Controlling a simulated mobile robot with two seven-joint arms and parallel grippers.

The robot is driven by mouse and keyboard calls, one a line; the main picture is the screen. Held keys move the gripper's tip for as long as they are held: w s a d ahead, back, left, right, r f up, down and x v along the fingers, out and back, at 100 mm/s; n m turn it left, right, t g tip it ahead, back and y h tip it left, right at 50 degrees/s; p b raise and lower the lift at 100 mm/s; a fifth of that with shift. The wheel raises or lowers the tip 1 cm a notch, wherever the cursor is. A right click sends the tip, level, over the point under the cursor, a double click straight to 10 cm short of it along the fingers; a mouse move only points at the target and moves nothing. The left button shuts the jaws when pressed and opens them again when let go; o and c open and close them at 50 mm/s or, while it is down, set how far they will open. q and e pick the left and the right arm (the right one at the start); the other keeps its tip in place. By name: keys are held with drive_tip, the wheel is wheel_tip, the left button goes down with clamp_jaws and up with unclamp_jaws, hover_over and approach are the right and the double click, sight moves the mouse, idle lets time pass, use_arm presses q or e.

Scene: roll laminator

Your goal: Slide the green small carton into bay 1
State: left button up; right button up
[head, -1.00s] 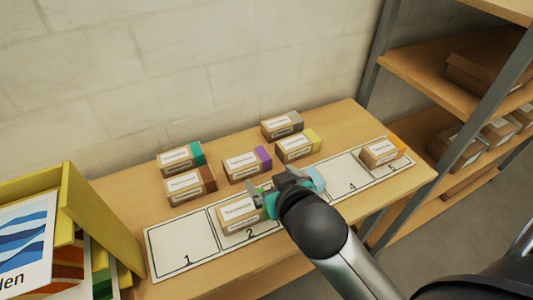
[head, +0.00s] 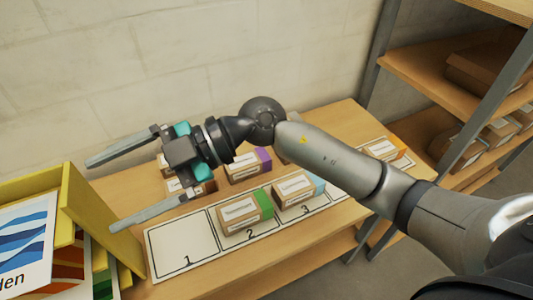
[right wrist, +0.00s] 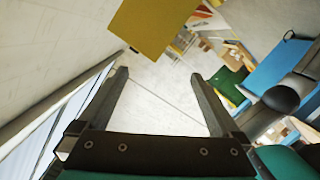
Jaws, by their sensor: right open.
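The green small carton (head: 240,209), brown with a white label and a green right end, lies in bay 2 of the white numbered strip. Bay 1 (head: 182,243), to its left, is empty. My right gripper (head: 100,195) is open and empty, raised to the left above the table, with its long fingers spread and pointing left. The right wrist view shows the same two fingers (right wrist: 160,80) apart with nothing between them. My left gripper is not in view.
A light-blue-ended carton (head: 294,188) lies in bay 3, and an orange-ended one (head: 380,150) in bay 5. Purple-ended (head: 240,168) and other cartons stand behind, partly hidden by my arm. A yellow box (head: 95,215) borders the left side; shelving (head: 480,90) stands right.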

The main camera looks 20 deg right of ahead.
drive_tip(key=w+d+f+h, duration=0.2)
drive_tip(key=d+f+h, duration=0.3)
drive_tip(key=f+h, duration=0.15)
drive_tip(key=m+h, duration=0.6)
drive_tip(key=h, duration=0.4)
hover_over(267, 198)
wheel_tip(267, 198, down, 5)
drive_tip(key=shift+y, duration=0.25)
wheel_tip(267, 198, down, 14)
drive_tip(key=b, duration=0.2)
drive_tip(key=shift+f+b, duration=0.1)
drive_tip(key=shift+b, duration=0.3)
